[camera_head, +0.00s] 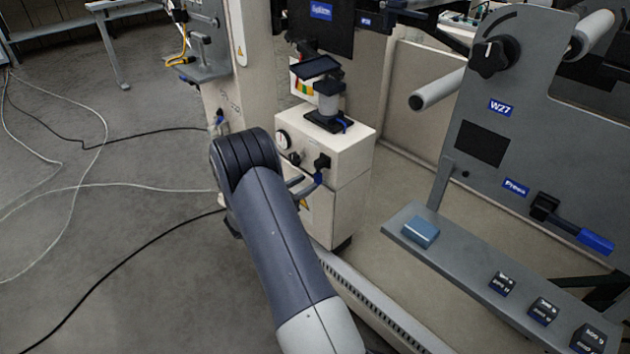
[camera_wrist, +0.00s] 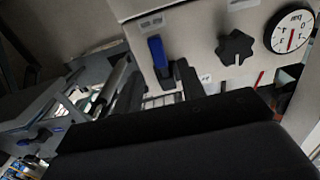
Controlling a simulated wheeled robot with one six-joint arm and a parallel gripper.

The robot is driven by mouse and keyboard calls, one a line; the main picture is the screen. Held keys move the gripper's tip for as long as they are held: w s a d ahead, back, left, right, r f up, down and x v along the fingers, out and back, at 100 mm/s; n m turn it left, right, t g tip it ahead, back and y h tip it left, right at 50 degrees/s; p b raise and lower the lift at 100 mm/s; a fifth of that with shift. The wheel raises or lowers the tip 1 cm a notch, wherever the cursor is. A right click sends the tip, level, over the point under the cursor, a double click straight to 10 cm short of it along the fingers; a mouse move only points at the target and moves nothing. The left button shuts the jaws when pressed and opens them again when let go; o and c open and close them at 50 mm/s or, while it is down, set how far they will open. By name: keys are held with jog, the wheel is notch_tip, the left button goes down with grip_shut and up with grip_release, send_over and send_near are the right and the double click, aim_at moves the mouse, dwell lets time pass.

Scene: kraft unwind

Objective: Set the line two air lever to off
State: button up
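A lever with a blue handle (camera_wrist: 158,52) and a black base sits on a pale cabinet front in the wrist view. Its handle points up in that picture.
A black star knob (camera_wrist: 235,47) and a round gauge (camera_wrist: 290,32) sit beside the lever. The cream cabinet (camera_head: 350,150) carries a dark stand on top. Right of it, a grey panel (camera_head: 540,120) has another blue-ended lever (camera_head: 595,242) by a "Press" label. Cables cross the left floor.

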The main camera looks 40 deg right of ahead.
aim_at(316, 177)
jog(key=shift+w+d+b, duration=0.2)
jog(key=shift+d+b, duration=0.15)
jog(key=shift+d, duration=1.95)
grip_shut()
